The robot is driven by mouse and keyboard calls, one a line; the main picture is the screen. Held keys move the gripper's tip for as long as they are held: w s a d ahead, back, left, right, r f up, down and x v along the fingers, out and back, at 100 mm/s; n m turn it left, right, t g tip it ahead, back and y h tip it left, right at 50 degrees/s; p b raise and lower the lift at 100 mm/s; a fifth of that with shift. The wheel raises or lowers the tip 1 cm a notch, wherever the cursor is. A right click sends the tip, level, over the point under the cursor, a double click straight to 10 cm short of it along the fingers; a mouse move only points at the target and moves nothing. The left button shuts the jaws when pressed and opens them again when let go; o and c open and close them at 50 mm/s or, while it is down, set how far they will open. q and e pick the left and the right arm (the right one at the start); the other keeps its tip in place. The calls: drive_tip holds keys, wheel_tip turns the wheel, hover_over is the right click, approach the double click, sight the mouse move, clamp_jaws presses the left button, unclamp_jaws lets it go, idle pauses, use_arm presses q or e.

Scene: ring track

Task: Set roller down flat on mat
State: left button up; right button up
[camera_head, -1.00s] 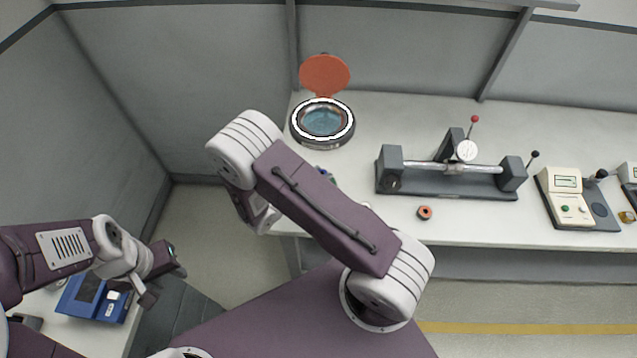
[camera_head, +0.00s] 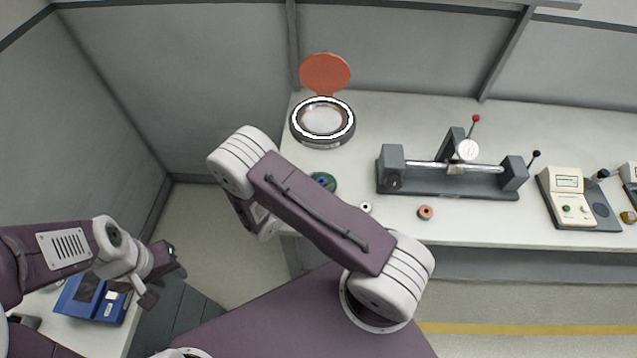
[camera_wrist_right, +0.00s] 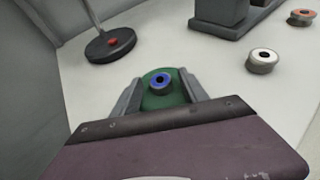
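The blue roller (camera_wrist_right: 160,82) has a dark hole and lies on the round green mat (camera_wrist_right: 165,99), its ring face turned up. In the head view the mat (camera_head: 329,187) shows at the bench's left front, with the blue roller (camera_head: 319,178) on it, partly behind my right arm. My right gripper (camera_wrist_right: 160,78) is open, its fingers standing either side of the roller with green mat visible in the gaps. It is hidden behind my arm in the head view. My left gripper (camera_head: 165,279) is open and empty at the lower left, far from the mat.
A white roller (camera_head: 365,207) and an orange roller (camera_head: 425,212) stand right of the mat. Behind are a magnifier (camera_head: 350,133) with orange lid and a grey gauge bench (camera_head: 440,185). A beige meter (camera_head: 566,184) stands further right. A blue device (camera_head: 92,298) is at lower left.

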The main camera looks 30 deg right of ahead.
drive_tip(key=shift+a+r, duration=0.15)
drive_tip(key=shift+r, duration=0.1)
drive_tip(key=v, duration=1.1)
drive_tip(key=shift+s+a+r, duration=0.2)
drive_tip(key=s+d+m+g, duration=0.1)
drive_tip(key=m+g, duration=0.1)
drive_tip(key=s+d+r+m+g+y, duration=0.1)
drive_tip(key=s+d+m+g, duration=0.1)
drive_tip(key=shift+s+d, duration=0.2)
drive_tip(key=shift+s, duration=0.05)
drive_tip(key=s+m+g+y, duration=0.1)
drive_tip(key=s+m, duration=0.1)
drive_tip(key=s+d+m+g+y, duration=0.1)
drive_tip(key=s+m+g+y, duration=0.1)
drive_tip(key=m, duration=0.1)
drive_tip(key=shift+d+r, duration=0.2)
drive_tip(key=r+m+y, duration=0.1)
drive_tip(key=m+y, duration=0.2)
drive_tip(key=m, duration=0.1)
drive_tip(key=a+r+m+t+y, duration=0.1)
drive_tip(key=m+y, duration=0.1)
drive_tip(key=m, duration=0.3)
drive_tip(key=r+m+t+y, duration=0.1)
drive_tip(key=r+m+y, duration=0.1)
drive_tip(key=m, duration=0.3)
drive_tip(key=shift+s+a+r+y, duration=0.15)
drive_tip(key=shift+s+a+y, duration=0.2)
drive_tip(key=shift+y, duration=0.45)
